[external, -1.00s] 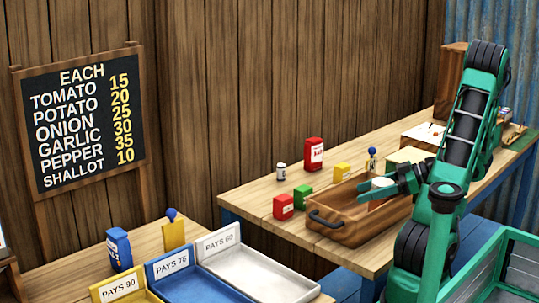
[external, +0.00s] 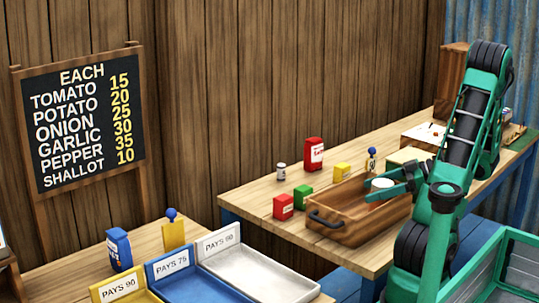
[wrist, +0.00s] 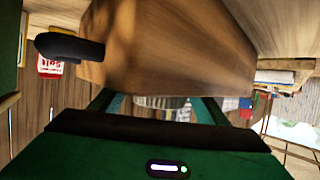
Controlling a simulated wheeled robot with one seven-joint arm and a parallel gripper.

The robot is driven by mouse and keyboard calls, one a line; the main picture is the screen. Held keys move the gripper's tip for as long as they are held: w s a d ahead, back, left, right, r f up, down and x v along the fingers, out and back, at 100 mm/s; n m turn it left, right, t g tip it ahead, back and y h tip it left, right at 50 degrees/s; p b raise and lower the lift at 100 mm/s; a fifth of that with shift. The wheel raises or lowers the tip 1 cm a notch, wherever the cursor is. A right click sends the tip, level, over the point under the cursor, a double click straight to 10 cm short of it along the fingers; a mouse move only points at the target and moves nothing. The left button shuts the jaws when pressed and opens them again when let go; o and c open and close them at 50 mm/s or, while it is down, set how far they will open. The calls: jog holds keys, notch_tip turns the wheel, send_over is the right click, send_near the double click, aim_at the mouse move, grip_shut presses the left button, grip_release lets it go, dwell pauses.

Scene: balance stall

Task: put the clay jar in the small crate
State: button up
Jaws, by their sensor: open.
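A wooden crate (external: 335,229) with a dark handle stands on the long wooden table; it also fills the upper part of the wrist view (wrist: 185,45). My gripper (external: 381,186) is open at the crate's right part. A pale round-topped thing (external: 382,183) shows between its fingers, perhaps the jar. Its lower part is hidden, so I cannot tell whether it rests in the crate. In the wrist view a pale striped thing (wrist: 162,102) shows between the two green fingers, partly hidden by the gripper body. No plainly clay-coloured jar shows.
Trays, including a blue one (external: 185,283), lie on the front table. A green-framed bin (external: 515,265) is at lower right.

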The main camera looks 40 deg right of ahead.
jog(key=v, duration=0.9)
jog(key=shift+s+d+r, duration=0.2)
jog(key=shift+s+d, duration=0.05)
jog(key=shift+s, duration=0.05)
jog(key=shift+s, duration=0.1)
jog(key=s+a+r+g+h, duration=0.2)
jog(key=s+a+g, duration=0.2)
jog(key=s, duration=0.5)
jog(key=w+a+f+m+g+h, duration=0.2)
jog(key=a+m+g+h, duration=0.4)
jog(key=a+m, duration=0.6)
jog(key=shift+w+a+f+m+g, duration=0.15)
jog(key=shift+w+a+m+g, duration=0.3)
jog(key=shift+m, duration=0.45)
jog(key=shift+d, duration=0.1)
